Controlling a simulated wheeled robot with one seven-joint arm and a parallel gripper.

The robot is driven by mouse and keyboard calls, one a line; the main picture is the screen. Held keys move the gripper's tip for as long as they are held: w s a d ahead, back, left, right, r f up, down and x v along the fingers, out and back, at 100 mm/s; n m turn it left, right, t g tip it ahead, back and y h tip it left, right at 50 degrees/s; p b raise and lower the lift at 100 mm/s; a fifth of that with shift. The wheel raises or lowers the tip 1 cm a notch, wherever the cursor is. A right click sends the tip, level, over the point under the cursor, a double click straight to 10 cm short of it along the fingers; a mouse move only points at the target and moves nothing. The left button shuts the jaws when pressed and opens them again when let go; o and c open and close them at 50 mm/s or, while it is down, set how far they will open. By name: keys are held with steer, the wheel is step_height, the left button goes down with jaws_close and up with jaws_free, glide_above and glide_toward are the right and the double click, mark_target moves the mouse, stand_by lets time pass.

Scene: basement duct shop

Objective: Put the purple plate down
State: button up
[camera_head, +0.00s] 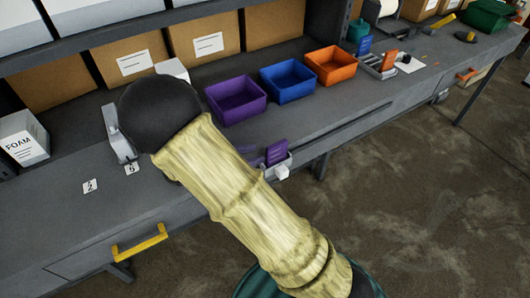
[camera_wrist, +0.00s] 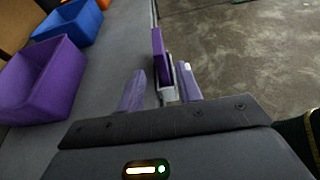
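The purple plate (camera_head: 277,152) stands upright near the front edge of the grey bench, with a small white and grey holder (camera_head: 282,170) at its lower part. In the wrist view the plate (camera_wrist: 159,50) rises just beyond my fingertips, with the holder (camera_wrist: 168,94) below it. My gripper (camera_wrist: 160,82) is open. Its purple-tinted fingers are spread to the left and right of the plate's line, with a visible gap on the left side. Whether the right finger touches the holder or plate cannot be told. In the head view my arm hides part of the gripper.
Purple (camera_head: 236,100), blue (camera_head: 288,80) and orange (camera_head: 331,65) bins stand in a row behind the plate. Blue (camera_head: 364,46) and orange (camera_head: 388,60) plates stand upright farther right. Cardboard boxes (camera_head: 132,63) line the back. The bench's front edge drops to the floor (camera_head: 420,200).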

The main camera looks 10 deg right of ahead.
steer(key=v, duration=0.4)
steer(key=shift+a+r, duration=0.15)
steer(key=shift+a, duration=0.05)
steer(key=shift+s+d, duration=0.1)
steer(key=s+d+r+m+g+y, duration=0.1)
steer(key=s+d+m+y, duration=0.9)
steer(key=m, duration=1.1)
steer(key=r+y, duration=0.1)
steer(key=y, duration=0.2)
steer(key=shift+s+d+m+g, duration=0.3)
steer(key=shift+s+g, duration=0.1)
